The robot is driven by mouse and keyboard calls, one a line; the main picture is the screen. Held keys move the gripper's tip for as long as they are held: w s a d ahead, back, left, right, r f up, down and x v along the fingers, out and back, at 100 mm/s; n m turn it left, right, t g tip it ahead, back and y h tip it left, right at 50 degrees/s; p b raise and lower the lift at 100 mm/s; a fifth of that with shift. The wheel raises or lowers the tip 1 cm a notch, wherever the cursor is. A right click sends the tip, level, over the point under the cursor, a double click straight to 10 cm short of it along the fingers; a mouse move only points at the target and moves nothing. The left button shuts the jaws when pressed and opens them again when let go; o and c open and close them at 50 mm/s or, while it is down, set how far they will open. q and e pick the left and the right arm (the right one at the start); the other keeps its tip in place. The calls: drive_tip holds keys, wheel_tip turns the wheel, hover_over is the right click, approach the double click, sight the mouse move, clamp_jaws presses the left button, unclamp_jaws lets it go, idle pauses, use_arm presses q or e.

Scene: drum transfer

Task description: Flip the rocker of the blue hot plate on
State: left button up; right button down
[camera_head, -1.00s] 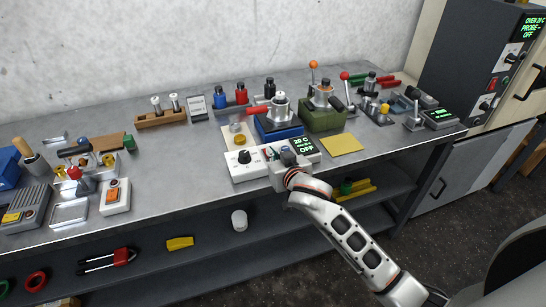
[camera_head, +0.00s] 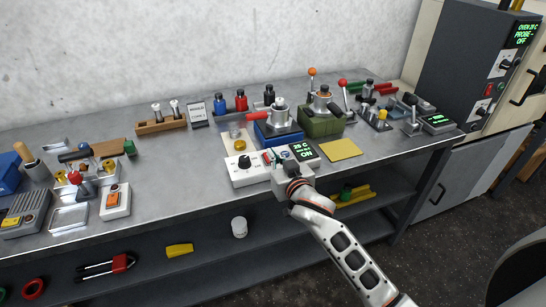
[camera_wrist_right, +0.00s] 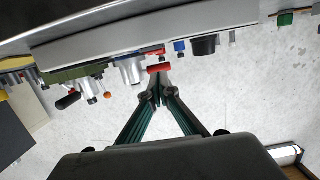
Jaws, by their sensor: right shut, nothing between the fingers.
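The blue hot plate (camera_head: 278,136) stands at the bench's front middle with a metal vessel on top. Its white control panel (camera_head: 243,178) faces me, with a black knob (camera_head: 243,162), a red rocker (camera_head: 267,158) and a green-lettered display (camera_head: 303,152) that reads 25 C and ON. My right gripper (camera_head: 281,166) is at the panel's front, close by the rocker and partly covering the panel; contact cannot be told. In the wrist view its fingers (camera_wrist_right: 160,92) meet at the tips, shut and empty. My left gripper is out of view.
A green hot plate (camera_head: 321,124) stands to the right of the blue one, and a yellow pad (camera_head: 340,149) lies in front of it. A red lever (camera_head: 264,118) sticks out over the blue plate. A white rocker box (camera_head: 115,201) stands at left.

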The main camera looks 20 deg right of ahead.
drive_tip(key=shift+r+p, duration=0.5)
drive_tip(key=shift+r, duration=0.2)
use_arm(q)
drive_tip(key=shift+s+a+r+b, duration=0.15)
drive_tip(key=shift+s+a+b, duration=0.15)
drive_tip(key=shift+b, duration=0.1)
use_arm(e)
drive_tip(key=s, duration=1)
drive_tip(key=shift+d+r, duration=0.25)
drive_tip(key=shift+r, duration=0.1)
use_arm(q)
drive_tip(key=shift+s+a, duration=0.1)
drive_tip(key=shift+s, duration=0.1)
use_arm(e)
drive_tip(key=s+f+n+g+y, duration=0.1)
drive_tip(key=s+f+n+g, duration=0.1)
drive_tip(key=s+f, duration=0.8)
drive_tip(key=s+f+n+g, duration=0.1)
drive_tip(key=s+f+g, duration=0.2)
drive_tip(key=s+f, duration=0.8)
wheel_tip(320, 180, down, 6)
drive_tip(key=shift+s+a+f+n+y, duration=0.1)
drive_tip(key=shift+s+a+n+y, duration=0.2)
drive_tip(key=shift+n+y, duration=0.1)
